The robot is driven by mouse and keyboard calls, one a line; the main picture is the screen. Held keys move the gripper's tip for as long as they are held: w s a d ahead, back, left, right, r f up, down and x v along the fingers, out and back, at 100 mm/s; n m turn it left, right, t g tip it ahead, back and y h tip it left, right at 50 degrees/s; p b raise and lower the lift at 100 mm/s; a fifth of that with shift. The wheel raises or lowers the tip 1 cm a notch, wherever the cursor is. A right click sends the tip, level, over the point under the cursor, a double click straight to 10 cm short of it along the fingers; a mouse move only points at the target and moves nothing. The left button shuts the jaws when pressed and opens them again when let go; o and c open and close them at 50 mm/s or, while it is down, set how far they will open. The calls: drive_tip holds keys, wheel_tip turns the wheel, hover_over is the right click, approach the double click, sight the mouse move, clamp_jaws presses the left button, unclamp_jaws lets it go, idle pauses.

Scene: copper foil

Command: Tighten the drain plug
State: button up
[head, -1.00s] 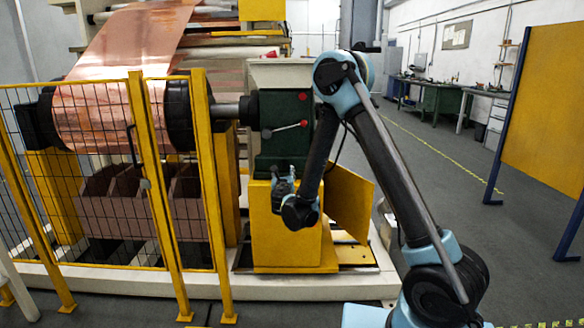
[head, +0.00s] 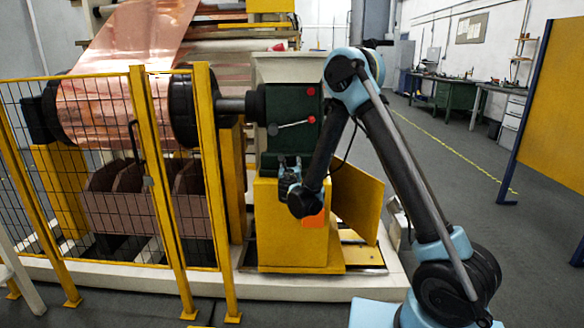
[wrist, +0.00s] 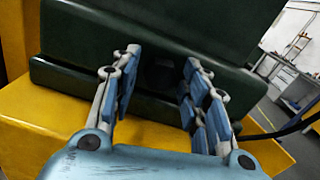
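My gripper (head: 289,162) is in front of the lower part of the dark green gearbox housing (head: 281,128). In the wrist view, the gripper (wrist: 158,85) is open, with its blue-padded fingers apart. Between the fingers, a dark, roughly round shape (wrist: 163,74) shows on the housing (wrist: 85,85). It may be the drain plug, but it is too dark to tell for sure. The fingers do not appear to be closed on it. In the head view the plug cannot be made out behind the gripper.
The housing sits on a yellow base (head: 275,235) with an orange patch (head: 314,220). A yellow mesh fence (head: 150,190) stands at left. Open floor (head: 440,170) lies at right.

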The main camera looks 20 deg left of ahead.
drive_tip(key=c, duration=0.6)
drive_tip(key=shift+m, duration=0.4)
drive_tip(key=m, duration=0.5)
drive_tip(key=shift+d+m, duration=0.15)
drive_tip(key=shift+m, duration=0.15)
drive_tip(key=m, duration=0.6)
drive_tip(key=shift+w+d+m, duration=0.1)
drive_tip(key=shift+m, duration=0.2)
drive_tip(key=m, duration=0.6)
drive_tip(key=shift+d+f, duration=0.1)
drive_tip(key=m, duration=0.6)
drive_tip(key=shift+f, duration=0.1)
drive_tip(key=shift+m, duration=0.4)
